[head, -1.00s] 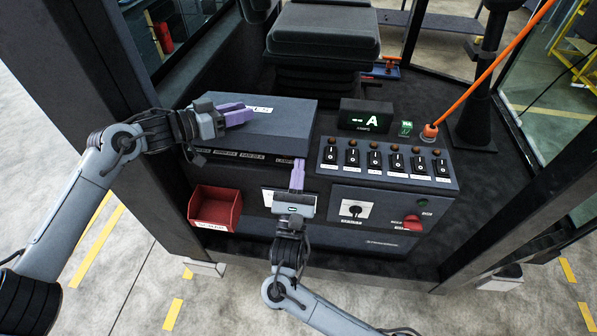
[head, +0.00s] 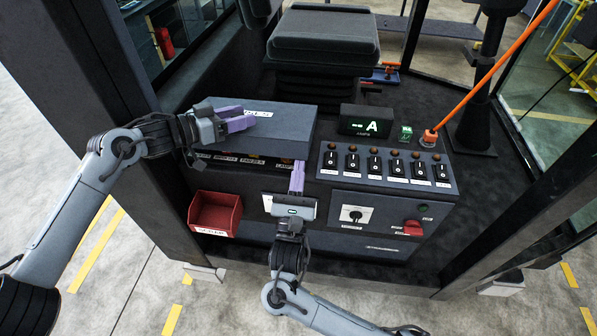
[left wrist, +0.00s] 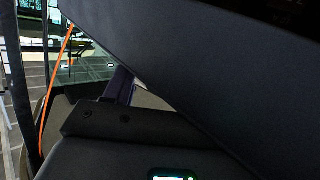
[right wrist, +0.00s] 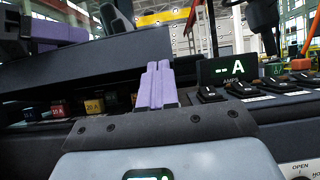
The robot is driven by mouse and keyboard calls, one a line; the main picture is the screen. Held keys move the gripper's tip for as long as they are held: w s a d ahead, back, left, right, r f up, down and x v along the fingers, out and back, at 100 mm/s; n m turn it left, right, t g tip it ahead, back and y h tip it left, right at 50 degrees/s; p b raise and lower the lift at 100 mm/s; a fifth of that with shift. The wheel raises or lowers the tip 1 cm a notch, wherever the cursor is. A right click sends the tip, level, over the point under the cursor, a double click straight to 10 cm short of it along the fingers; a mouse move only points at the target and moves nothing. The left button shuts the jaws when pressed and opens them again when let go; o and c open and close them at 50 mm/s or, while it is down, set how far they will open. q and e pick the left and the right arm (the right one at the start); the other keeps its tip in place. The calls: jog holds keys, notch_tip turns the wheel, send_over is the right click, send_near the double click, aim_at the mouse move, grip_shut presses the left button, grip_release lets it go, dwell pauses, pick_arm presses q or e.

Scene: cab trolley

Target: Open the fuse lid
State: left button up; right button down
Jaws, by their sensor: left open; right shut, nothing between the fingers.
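The dark fuse lid (head: 262,135) is tilted up at its front edge on the left of the console. A row of coloured fuses (right wrist: 90,106) shows in the gap under it in the right wrist view. My right gripper (head: 297,178) is shut and empty at the lid's front right corner; its purple fingers (right wrist: 157,86) point up in the right wrist view. Whether they touch the lid I cannot tell. My left gripper (head: 243,119) is open at the lid's left part. In the left wrist view the lid (left wrist: 220,60) fills the upper right and hides much of the fingers.
A red bin (head: 214,212) hangs on the console front below the lid. To the right are a row of switches (head: 374,162), the amps display (head: 366,121), a rotary knob (head: 355,214) and an orange-handled lever (head: 429,137). The seat (head: 324,45) stands behind.

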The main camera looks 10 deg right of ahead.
pick_arm(q)
jog(key=shift+f, duration=0.4)
pick_arm(e)
jog(key=shift+r, duration=0.4)
